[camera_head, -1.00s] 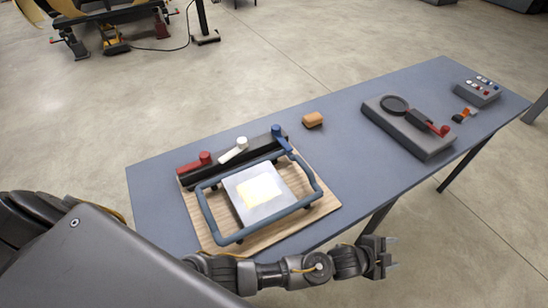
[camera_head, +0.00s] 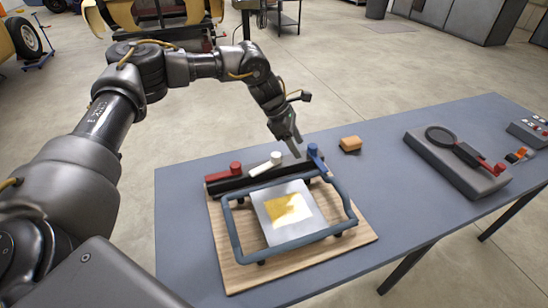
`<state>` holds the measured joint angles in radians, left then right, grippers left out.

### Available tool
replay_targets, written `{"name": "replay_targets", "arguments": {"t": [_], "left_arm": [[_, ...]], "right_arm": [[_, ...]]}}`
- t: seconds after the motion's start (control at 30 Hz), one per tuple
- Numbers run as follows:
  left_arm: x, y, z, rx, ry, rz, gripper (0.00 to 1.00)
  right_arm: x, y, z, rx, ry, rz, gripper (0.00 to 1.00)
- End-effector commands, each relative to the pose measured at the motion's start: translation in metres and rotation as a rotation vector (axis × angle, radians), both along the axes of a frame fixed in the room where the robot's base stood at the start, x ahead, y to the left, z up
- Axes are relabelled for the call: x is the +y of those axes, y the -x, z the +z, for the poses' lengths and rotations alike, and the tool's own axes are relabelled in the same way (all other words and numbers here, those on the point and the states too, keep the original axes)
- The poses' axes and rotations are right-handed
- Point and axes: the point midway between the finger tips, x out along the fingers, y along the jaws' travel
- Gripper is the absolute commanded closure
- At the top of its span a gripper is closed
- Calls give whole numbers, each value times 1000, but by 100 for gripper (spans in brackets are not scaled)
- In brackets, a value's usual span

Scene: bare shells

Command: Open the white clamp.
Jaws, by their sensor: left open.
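The white clamp (camera_head: 265,164) is a short white lever with a round knob. It sits on a black bar (camera_head: 225,186) between a red clamp (camera_head: 223,172) on its left and a blue clamp (camera_head: 316,157) on its right. The bar runs along the back of a wooden board (camera_head: 225,271) on the table. My left gripper (camera_head: 293,146) is open and empty. It points down just behind and to the right of the white clamp's knob, between it and the blue clamp, seemingly apart from both. My right gripper is not in view.
A blue-grey frame (camera_head: 232,236) surrounds a silver plate with a yellow patch (camera_head: 289,210) on the board. A grey device with a round black ring (camera_head: 441,137) stands further right. The table's left end (camera_head: 180,215) is bare.

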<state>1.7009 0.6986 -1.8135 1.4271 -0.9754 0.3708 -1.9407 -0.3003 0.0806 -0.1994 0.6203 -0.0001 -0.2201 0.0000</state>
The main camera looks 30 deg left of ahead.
Motion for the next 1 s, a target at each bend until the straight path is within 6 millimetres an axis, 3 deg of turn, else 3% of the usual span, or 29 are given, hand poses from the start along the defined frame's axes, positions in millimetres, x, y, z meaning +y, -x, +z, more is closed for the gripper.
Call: {"name": "replay_targets", "arguments": {"t": [0.03,0.1,0.2,0.3,0.57,1.0], "left_arm": [[29,2,11,-9,-37,-3,46],[58,8,23,-9,-73,-14,46],[84,16,35,-5,-102,-22,46],[95,21,40,-1,-114,-26,46],[95,21,34,3,-117,-28,46],[68,13,-35,4,-117,-26,46]], "right_arm": [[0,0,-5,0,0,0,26],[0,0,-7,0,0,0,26],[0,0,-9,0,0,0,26],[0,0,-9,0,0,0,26],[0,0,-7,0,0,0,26],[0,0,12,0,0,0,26]]}}
